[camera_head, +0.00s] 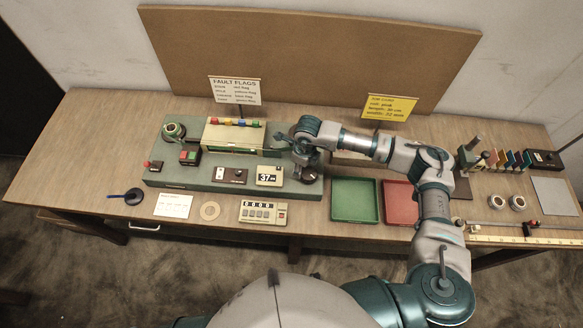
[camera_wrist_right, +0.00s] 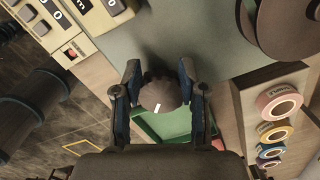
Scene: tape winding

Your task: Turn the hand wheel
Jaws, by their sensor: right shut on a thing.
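The hand wheel shows in the right wrist view as a round brown-grey piece (camera_wrist_right: 160,95) with a small white mark. In the head view a dark round part (camera_head: 309,175) at the right end of the green machine base looks like the same wheel, partly under my gripper. My right gripper (camera_head: 302,158) reaches down over it from the back right. In the wrist view my right gripper's fingers (camera_wrist_right: 160,88) stand on both sides of the wheel and are shut on it. My left gripper is not in view.
The green machine base (camera_head: 225,187) carries a display box (camera_head: 269,175) beside the wheel. A dark disc (camera_wrist_right: 290,25) is near my gripper in the wrist view. A green tray (camera_head: 355,201) and a red tray (camera_head: 401,204) lie to the right. A counter box (camera_head: 263,212) stands in front.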

